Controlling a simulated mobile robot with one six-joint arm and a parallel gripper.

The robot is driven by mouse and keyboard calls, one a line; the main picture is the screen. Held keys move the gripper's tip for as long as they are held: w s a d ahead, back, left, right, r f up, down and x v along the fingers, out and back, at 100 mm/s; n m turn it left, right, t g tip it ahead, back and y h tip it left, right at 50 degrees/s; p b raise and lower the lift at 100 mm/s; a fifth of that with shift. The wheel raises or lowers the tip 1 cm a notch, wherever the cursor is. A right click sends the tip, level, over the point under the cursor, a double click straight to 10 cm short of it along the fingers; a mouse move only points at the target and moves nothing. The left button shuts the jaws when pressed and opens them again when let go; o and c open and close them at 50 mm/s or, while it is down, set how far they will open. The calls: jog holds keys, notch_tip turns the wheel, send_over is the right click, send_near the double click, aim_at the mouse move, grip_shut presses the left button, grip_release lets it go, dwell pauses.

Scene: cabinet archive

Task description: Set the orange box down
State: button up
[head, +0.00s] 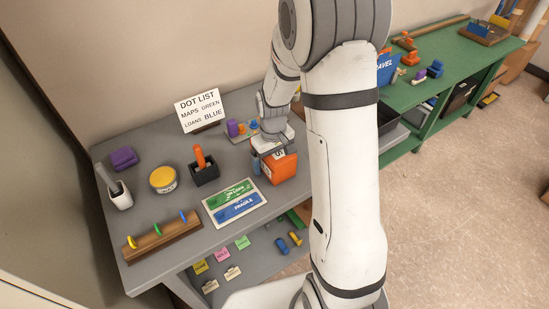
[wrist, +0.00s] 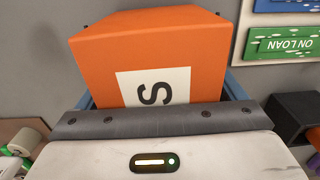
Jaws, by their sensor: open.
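The orange box (head: 284,167) rests on the grey table toward its right end, next to the label board. In the wrist view the orange box (wrist: 150,48) fills the middle, with a white label bearing a dark letter S on its near face. My gripper (wrist: 160,92) is open, with a blue finger showing on each side of the box. In the head view my gripper (head: 262,158) is at the box's upper left, and my arm hides part of that area. I cannot tell whether either finger touches the box.
A board with green and blue labels (head: 235,201) lies left of the box. A black holder (head: 203,174), yellow tin (head: 163,179) and wooden peg rail (head: 162,237) stand farther left. A sign (head: 199,110) stands behind. A green bench (head: 435,88) is at right.

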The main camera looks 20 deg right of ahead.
notch_tip(320, 180, up, 12)
jog(key=shift+r, duration=0.1)
jog(key=s+r+m+t, duration=0.1)
jog(key=s+r, duration=0.2)
jog(key=s, duration=0.6)
jog(key=s+r+m+t, duration=0.2)
jog(key=s+r, duration=0.2)
jog(key=s, duration=0.6)
jog(key=shift+m, duration=0.3)
jog(key=shift+d, duration=0.1)
jog(key=shift+c, duration=0.3)
